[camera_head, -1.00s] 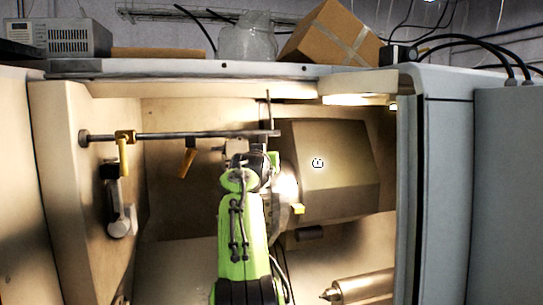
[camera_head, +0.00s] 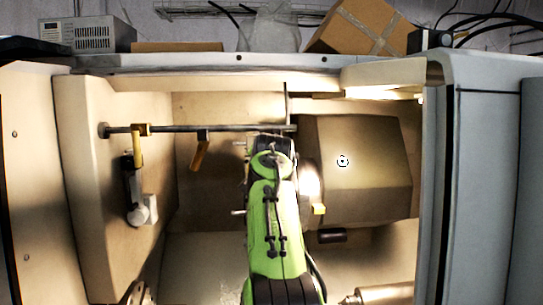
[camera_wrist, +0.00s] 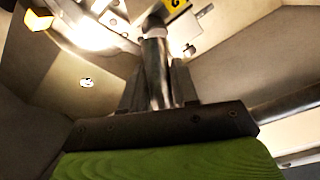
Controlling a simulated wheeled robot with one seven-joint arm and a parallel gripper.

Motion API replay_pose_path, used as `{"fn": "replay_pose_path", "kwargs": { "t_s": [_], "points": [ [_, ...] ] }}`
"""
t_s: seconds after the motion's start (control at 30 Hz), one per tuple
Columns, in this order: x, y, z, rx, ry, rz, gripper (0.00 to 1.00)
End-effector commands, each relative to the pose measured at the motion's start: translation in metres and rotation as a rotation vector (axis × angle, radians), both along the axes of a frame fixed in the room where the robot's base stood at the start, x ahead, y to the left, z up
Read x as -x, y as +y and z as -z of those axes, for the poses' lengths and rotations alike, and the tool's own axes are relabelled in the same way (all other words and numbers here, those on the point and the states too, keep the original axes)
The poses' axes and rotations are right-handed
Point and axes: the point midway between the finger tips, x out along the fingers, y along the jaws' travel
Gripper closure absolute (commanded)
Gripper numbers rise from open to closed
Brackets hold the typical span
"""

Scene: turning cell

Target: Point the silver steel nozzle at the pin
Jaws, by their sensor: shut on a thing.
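In the wrist view a silver steel nozzle (camera_wrist: 156,62), a smooth metal tube, stands between the dark jaws of my gripper (camera_wrist: 158,88). The gripper is shut on it, and the tube points away from the wrist towards bright metal parts and a yellow block (camera_wrist: 176,5). In the head view my green arm reaches into the machine and hides the gripper, the nozzle and part of the workpiece area. I cannot make out a pin for certain in either view.
A grey rail (camera_head: 220,129) crosses above, carrying yellow-handled fittings (camera_head: 201,150). A large beige housing (camera_head: 365,175) stands right of my arm. A metal cylinder (camera_head: 385,295) lies lower right. The left wall (camera_head: 85,190) and right door edge (camera_head: 437,190) bound the opening.

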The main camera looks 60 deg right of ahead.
Motion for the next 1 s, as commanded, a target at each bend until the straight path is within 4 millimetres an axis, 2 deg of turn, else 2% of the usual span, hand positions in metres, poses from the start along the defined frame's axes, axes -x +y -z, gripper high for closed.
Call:
{"fn": "replay_pose_path", "kwargs": {
  "t_s": [0.4, 0.43, 0.53, 0.83, 1.0],
  "points": [
    [0.0, 0.0, 0.001, -0.005, -0.001, -0.003, 1.0],
    [0.0, 0.0, 0.001, -0.005, -0.001, -0.003, 0.67],
    [-0.001, 0.0, 0.001, -0.005, -0.001, -0.003, 0.51],
    [0.001, 0.002, 0.0, -0.002, -0.003, -0.003, 0.5],
    [0.017, 0.026, -0.003, 0.002, -0.003, -0.002, 0.5]
  ]
}}
